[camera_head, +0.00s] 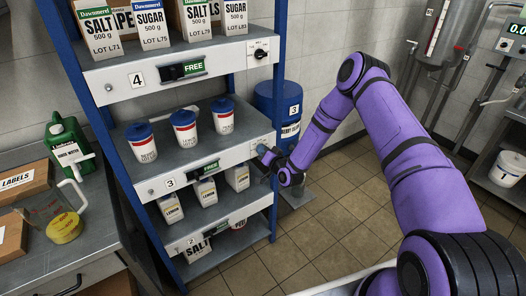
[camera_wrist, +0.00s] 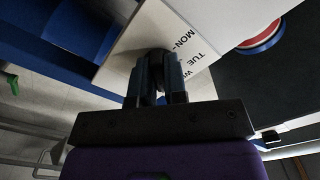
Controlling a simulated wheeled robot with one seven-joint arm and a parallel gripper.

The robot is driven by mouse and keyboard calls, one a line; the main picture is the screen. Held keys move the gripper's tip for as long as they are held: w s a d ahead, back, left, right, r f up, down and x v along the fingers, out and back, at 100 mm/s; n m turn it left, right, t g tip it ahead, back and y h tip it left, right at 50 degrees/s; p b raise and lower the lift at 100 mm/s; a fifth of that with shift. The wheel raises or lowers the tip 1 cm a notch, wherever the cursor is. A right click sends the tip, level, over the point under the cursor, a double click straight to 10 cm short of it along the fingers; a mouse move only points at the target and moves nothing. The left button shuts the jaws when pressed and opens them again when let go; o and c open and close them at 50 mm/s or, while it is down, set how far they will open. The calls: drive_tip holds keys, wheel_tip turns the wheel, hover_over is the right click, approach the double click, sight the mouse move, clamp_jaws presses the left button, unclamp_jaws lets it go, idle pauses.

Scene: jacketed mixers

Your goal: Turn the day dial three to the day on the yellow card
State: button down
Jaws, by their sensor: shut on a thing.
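Shelf three (camera_head: 200,170) carries the number 3 at its left end and a green sign mid-front. Its day dial is at the right end of the front rail, mostly hidden behind my gripper (camera_head: 268,156). In the wrist view my gripper (camera_wrist: 158,72) is shut on the dark dial knob (camera_wrist: 153,58), on a pale plate (camera_wrist: 180,28). The day marks MON, TUE and part of one starting with W show beside the fingers. The dial's pointer is hidden.
Shelf four (camera_head: 160,72) above has a FREE sign and its own dial (camera_head: 261,49). Blue-lidded tubs (camera_head: 184,128) stand on shelf three, lemon packs on the shelf below. A blue drum (camera_head: 277,100) stands right behind the rack. Tiled floor is clear at right.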

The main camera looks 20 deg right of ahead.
drive_tip(key=shift+s+f+m, duration=0.1)
drive_tip(key=shift+m, duration=0.4)
drive_tip(key=c, duration=1.2)
unclamp_jaws()
drive_tip(key=shift+o, duration=0.2)
drive_tip(key=v, duration=1)
drive_tip(key=shift+s+d, duration=0.15)
drive_tip(key=shift+s, duration=0.2)
